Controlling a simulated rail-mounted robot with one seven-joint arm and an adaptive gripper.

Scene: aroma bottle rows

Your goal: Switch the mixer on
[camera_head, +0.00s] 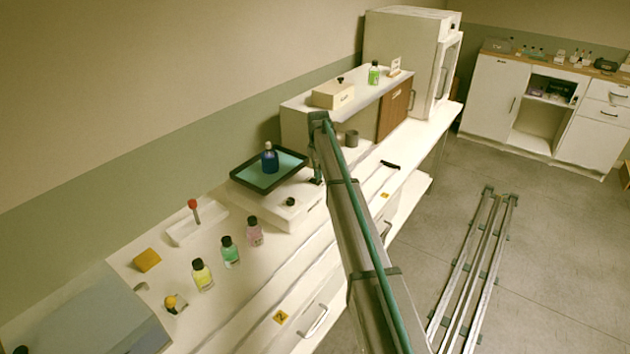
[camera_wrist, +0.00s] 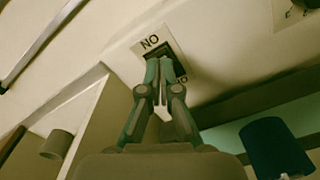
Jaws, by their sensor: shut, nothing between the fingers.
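The mixer (camera_head: 300,216) is a white-bodied unit on the bench with a black-rimmed, green-topped tray (camera_head: 238,180) and a dark knob on its front. A blue bottle (camera_head: 269,161) stands upright on the tray. In the wrist view the mixer's white housing (camera_wrist: 215,75) carries a label (camera_wrist: 150,42) reading "NO", seemingly ON seen upside down, beside a dark switch (camera_wrist: 177,60). My gripper (camera_wrist: 160,98) is shut and empty, its fingertips at the switch. I cannot tell whether they touch it; they partly hide it. In the head view my gripper (camera_head: 317,181) is beside the tray's right side.
Yellow (camera_head: 202,277), green (camera_head: 231,254) and pink (camera_head: 254,233) bottles stand in front and left of the mixer. A drawer handle (camera_head: 313,322) protrudes from the bench front. Floor rails lie at right.

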